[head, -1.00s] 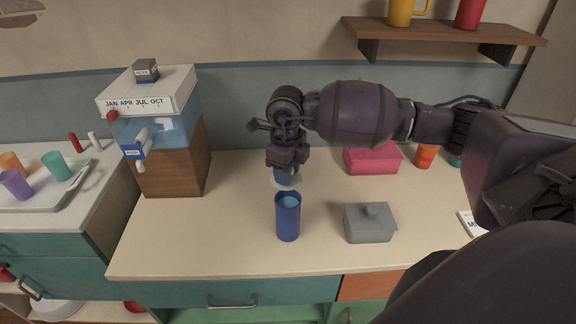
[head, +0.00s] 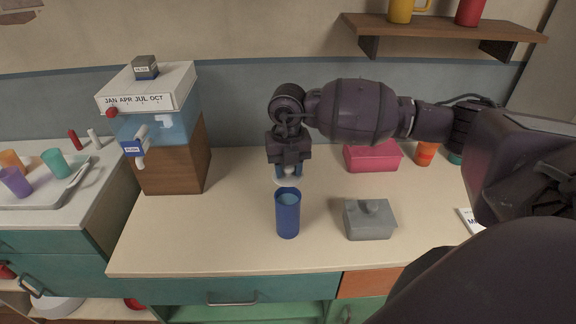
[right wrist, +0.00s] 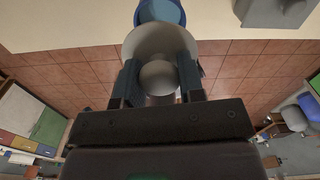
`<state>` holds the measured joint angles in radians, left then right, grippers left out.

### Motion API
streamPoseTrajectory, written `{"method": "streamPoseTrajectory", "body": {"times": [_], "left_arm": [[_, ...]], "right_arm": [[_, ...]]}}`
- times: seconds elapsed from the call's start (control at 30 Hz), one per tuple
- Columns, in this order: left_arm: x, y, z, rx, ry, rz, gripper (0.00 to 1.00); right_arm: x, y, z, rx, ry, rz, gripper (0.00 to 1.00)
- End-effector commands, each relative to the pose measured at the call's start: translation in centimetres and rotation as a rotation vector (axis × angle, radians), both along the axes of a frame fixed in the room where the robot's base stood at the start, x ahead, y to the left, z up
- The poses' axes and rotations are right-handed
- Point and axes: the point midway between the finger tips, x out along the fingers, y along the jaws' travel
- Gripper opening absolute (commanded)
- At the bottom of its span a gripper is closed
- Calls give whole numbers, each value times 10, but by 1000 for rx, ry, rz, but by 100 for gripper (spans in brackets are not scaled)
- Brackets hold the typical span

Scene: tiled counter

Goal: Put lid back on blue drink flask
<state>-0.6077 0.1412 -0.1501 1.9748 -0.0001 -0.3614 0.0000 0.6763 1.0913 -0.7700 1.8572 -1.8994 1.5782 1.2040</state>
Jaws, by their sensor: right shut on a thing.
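The blue flask (head: 288,216) stands upright and open on the counter, with a paler blue inside at its mouth. Its rim also shows at the top of the right wrist view (right wrist: 162,10). My right gripper (head: 288,171) is just behind the flask in the head view. It is shut on the pale lid (right wrist: 158,42), with a finger on each side of the round knob. The lid's pale edge (head: 279,181) shows below the fingers in the head view, partly hidden by the flask and gripper. I cannot tell whether it touches the counter. My left gripper is not in view.
A grey lidded box (head: 369,222) stands right of the flask. A pink container (head: 373,157) and an orange cup (head: 427,153) stand behind. A water dispenser (head: 172,140) stands at the left. The counter (head: 210,245) is clear left and in front of the flask.

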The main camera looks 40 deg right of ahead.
Motion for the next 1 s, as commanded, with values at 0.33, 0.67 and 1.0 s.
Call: {"method": "streamPoseTrajectory", "body": {"times": [0.33,0.67,1.0], "left_arm": [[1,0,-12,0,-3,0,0],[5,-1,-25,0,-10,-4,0],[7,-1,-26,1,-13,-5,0]], "right_arm": [[0,0,-29,0,0,2,14],[0,0,-53,-1,1,2,14],[0,0,-56,0,0,2,14]]}}
